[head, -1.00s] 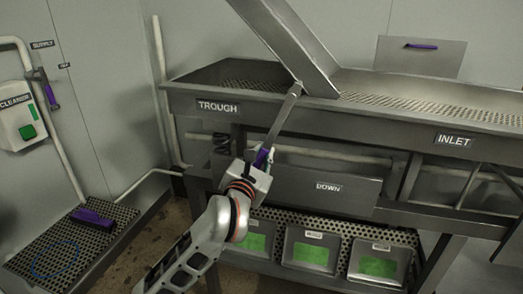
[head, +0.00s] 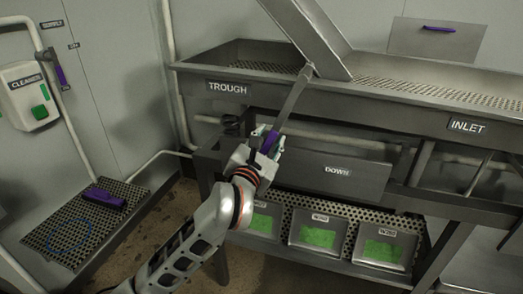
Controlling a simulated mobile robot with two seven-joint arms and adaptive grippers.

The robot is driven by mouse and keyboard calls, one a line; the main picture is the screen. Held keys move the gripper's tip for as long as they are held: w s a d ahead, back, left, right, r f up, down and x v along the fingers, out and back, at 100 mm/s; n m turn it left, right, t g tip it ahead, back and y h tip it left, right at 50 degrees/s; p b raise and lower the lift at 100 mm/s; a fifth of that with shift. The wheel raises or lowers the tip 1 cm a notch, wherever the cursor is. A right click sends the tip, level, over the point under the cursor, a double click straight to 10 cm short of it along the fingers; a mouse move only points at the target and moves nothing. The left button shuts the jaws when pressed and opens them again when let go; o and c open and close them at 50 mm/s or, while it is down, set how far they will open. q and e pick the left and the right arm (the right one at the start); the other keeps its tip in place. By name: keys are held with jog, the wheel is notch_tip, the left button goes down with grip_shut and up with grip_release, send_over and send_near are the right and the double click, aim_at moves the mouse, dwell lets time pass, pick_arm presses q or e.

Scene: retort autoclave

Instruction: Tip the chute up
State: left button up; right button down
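The grey metal chute (head: 308,32) slopes from the top of the head view down to the right, over the trough (head: 215,76). A flat metal lever (head: 294,95) runs from the trough's front edge by the chute down to a purple handle (head: 269,143). My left gripper (head: 266,142) is at that purple handle, with its fingers around it; they appear closed on it. A panel marked DOWN (head: 337,184) hangs below the trough, right of the gripper. My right gripper is not in view.
The trough joins a long perforated section marked INLET (head: 468,126). Below, bins with green contents (head: 319,236) stand on a shelf. At left are a CLEANER box (head: 27,95) and a perforated platform (head: 84,225) with a purple pedal (head: 97,198). A table leg stands near my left arm.

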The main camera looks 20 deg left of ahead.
pick_arm(q)
jog(key=s, duration=1)
jog(key=shift+a, duration=0.2)
